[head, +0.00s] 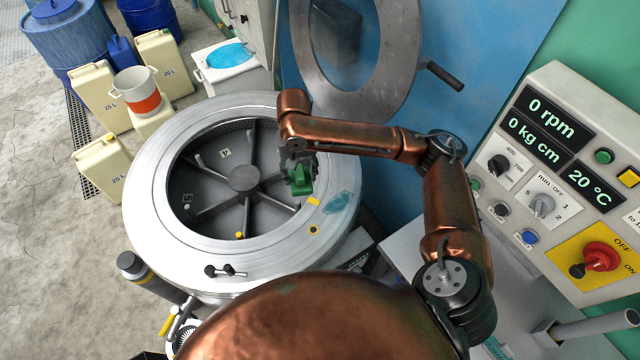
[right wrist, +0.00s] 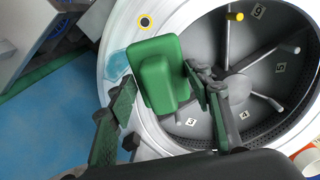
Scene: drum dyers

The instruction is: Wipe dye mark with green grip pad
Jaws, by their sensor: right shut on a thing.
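The green grip pad (head: 302,181) is held in my right gripper (head: 297,166), over the right part of the drum opening near the rim. In the right wrist view the pad (right wrist: 158,70) sits between the two fingers, which are shut on it. The blue dye mark (head: 339,203) lies on the pale metal drum rim, to the right of and slightly below the pad in the head view. The mark (right wrist: 117,65) also shows in the right wrist view, partly hidden behind the pad. Whether the pad touches anything cannot be told. My left gripper is not in view.
The round drum rim (head: 150,215) surrounds an open drum with spokes and numbered sections. The raised ring-shaped lid (head: 400,60) stands behind it. The control panel (head: 560,180) is at the right. Cream canisters (head: 100,95), a white pot (head: 134,82) and blue barrels (head: 68,35) stand at the left.

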